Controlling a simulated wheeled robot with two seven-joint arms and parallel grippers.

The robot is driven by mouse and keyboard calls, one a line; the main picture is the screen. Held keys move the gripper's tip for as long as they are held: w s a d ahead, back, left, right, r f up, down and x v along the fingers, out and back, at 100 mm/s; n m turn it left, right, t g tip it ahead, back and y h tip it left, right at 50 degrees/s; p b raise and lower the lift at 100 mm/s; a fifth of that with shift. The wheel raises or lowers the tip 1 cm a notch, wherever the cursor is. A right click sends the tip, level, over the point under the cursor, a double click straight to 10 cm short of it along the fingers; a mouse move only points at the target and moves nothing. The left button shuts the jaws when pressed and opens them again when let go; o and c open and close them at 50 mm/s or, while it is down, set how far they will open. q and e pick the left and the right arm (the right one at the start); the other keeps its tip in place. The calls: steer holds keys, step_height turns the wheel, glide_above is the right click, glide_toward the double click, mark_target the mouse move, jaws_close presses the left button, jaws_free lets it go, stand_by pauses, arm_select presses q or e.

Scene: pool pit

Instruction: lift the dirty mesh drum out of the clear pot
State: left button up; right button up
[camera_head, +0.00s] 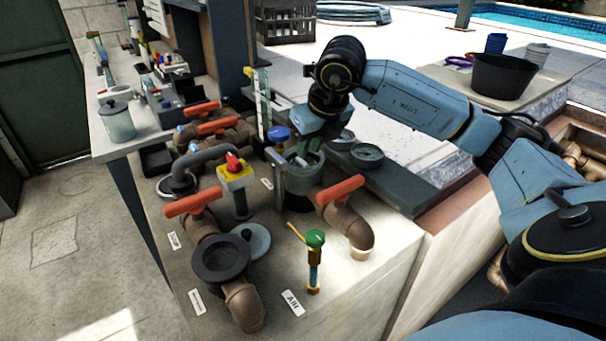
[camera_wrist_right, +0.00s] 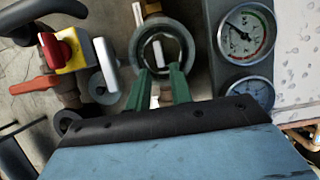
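The clear pot (camera_head: 299,194) looks grey and stands upright among the pipes at the middle of the head view. In the right wrist view its round rim (camera_wrist_right: 137,46) is seen from above. A pale bar (camera_wrist_right: 157,52) shows inside the ring; I cannot tell whether it belongs to the mesh drum, which I cannot make out clearly. My right gripper (camera_head: 312,150) is over the pot's mouth. In the right wrist view its green fingers (camera_wrist_right: 161,76) stand apart with a gap between them and overlap the pot's near rim; contact cannot be told. My left gripper is not in view.
Orange-handled valves (camera_head: 341,190) flank the pot. A yellow box with a red knob (camera_head: 236,172) and a green-topped fitting (camera_head: 315,240) stand nearby. Pressure gauges (camera_head: 367,156) sit beside the gripper. A pale disc (camera_head: 256,242) lies in front. The front right top is clear.

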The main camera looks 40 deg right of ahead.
mark_target(303, 161)
steer(key=x, duration=0.4)
steer(key=shift+w+f, duration=0.2)
jaws_close()
